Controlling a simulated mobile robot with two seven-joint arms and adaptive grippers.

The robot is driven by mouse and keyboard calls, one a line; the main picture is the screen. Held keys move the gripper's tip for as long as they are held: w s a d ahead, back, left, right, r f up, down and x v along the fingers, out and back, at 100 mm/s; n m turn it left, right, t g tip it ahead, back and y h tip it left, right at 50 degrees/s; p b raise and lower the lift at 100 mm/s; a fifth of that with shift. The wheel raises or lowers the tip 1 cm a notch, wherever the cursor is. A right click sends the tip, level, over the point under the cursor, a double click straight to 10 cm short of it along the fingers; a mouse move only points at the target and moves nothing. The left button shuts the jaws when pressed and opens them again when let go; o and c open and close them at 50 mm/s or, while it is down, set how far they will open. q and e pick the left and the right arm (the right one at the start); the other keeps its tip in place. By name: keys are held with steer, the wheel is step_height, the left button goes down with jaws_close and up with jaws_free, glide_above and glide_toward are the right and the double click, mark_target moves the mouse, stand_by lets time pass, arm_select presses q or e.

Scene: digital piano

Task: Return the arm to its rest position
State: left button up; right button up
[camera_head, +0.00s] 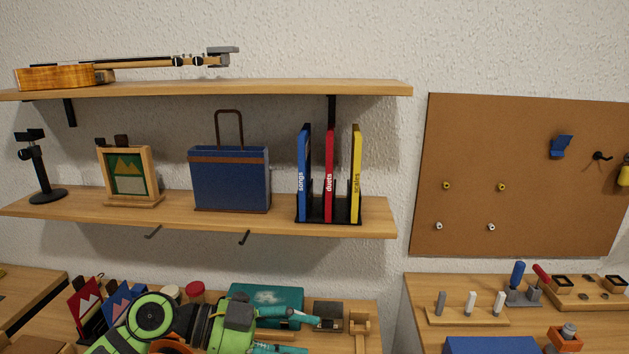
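My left arm, green and black, comes in at the bottom left of the head view, over the lower surface. Its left gripper (310,335) points right, with two teal fingers apart and nothing seen between them. The lower finger is partly cut off by the bottom edge of the picture. My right gripper is not in view.
A teal case (267,294), a dark box (328,316) and a wooden stand (359,325) are near the gripper. Above, a shelf (380,231) holds books, a blue bag (230,180) and a framed picture (130,172). A corkboard (520,220) hangs right.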

arm_select(q)
step_height(320, 180, up, 7)
steer(key=d+n+t+h, duration=0.2)
steer(key=n+t+h, duration=0.1)
steer(key=t+h, duration=0.2)
steer(key=w+a+r+n+t+y, duration=0.25)
steer(key=a+n+t, duration=0.25)
steer(key=n+t, duration=0.4)
steer(key=a+f+n+t+y, duration=0.2)
steer(key=a+f+n+y, duration=1.1)
steer(key=f+y, duration=0.4)
steer(key=s+a+f+g, duration=0.2)
steer(key=s+f+g, duration=0.5)
steer(key=s+f, duration=0.4)
steer(key=s+d+f+g, duration=0.1)
steer(key=s+f+g, duration=0.65)
steer(key=s, duration=0.55)
step_height(320, 180, down, 23)
steer(key=s, duration=0.2)
steer(key=s+a+f+g, duration=0.1)
steer(key=s+a+f, duration=0.2)
steer(key=s+f, duration=1.1)
steer(key=shift+s+m+g, duration=0.35)
steer(key=shift+s+m, duration=0.05)
steer(key=shift+s, duration=0.3)
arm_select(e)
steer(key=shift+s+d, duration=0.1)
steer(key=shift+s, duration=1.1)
